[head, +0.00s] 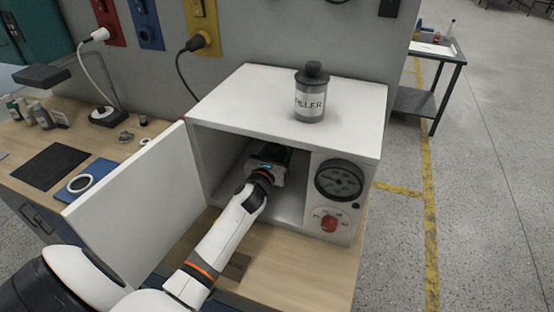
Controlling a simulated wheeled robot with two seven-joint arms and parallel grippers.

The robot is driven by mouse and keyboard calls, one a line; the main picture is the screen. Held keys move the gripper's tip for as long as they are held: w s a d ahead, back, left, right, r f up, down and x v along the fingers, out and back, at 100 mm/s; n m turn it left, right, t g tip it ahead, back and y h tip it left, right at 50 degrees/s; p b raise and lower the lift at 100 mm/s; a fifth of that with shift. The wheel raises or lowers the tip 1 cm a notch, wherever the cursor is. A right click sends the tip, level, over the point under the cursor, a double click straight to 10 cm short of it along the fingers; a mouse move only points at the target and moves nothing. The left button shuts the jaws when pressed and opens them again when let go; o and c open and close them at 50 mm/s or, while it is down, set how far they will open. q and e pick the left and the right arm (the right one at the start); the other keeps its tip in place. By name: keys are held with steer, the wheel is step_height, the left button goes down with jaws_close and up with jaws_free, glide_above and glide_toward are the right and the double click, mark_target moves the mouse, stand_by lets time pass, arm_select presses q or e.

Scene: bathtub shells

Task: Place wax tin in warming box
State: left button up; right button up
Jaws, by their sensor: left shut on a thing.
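The warming box (236,108) is a white cabinet standing on the wooden bench, with a dark round gauge (339,180) and a red knob (329,224) on its front right. Its door (135,212) is swung open to the left. My left gripper (274,157) reaches through the opening into the shaded inside. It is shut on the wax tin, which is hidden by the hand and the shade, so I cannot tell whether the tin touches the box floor. My right gripper is not in view.
A grey filler canister (311,98) stands on top of the box. On the bench at the left lie a tape roll (81,183) on a blue mat, a black pad (49,166) and small bottles (40,115). The door's edge and the opening's walls are close to my left arm.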

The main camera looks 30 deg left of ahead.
arm_select(q)
steer(key=o, duration=0.8)
steer(key=shift+f, duration=0.15)
steer(key=o, duration=0.5)
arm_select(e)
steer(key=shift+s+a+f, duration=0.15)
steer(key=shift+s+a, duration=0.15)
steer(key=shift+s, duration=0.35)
